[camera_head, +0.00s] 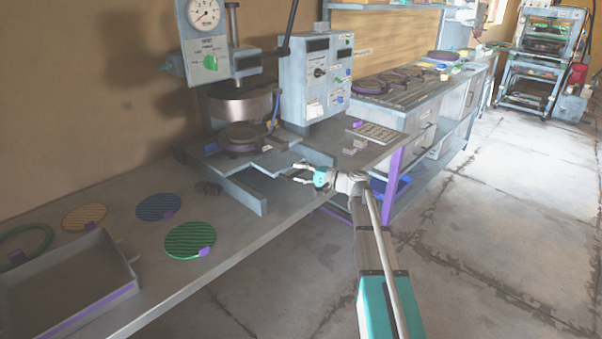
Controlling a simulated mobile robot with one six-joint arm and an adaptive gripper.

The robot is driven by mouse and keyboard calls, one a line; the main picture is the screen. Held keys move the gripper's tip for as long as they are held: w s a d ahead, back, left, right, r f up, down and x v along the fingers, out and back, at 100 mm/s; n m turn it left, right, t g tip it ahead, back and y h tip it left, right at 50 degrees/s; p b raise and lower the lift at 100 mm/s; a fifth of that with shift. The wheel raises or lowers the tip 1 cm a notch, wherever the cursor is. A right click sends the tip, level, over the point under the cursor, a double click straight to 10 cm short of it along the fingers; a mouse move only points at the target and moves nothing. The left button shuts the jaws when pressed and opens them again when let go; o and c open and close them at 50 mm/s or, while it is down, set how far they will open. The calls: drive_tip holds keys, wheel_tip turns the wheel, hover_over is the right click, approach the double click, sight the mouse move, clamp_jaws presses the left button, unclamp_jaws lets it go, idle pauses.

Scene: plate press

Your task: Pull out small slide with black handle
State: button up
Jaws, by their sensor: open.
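The press (238,105) stands on the bench against the wall, with a dial gauge on top. At its base is a flat light-grey slide (262,163) that sticks out toward the front. A small dark piece (285,177) at its front right edge may be the black handle; it is too small to be sure. My gripper (300,173) is open, right at this front edge, its fingers pointing left toward the slide. I cannot tell whether the fingers touch it or stand around the handle.
Green (188,240), blue (158,207) and orange (84,217) ribbed discs lie on the bench to the left, near a grey tray (132,277). A control box (316,80) stands right of the press. Floor at the right is clear.

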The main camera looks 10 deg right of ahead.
drive_tip(key=shift+w+a, duration=0.1)
drive_tip(key=shift+a, duration=0.1)
clamp_jaws()
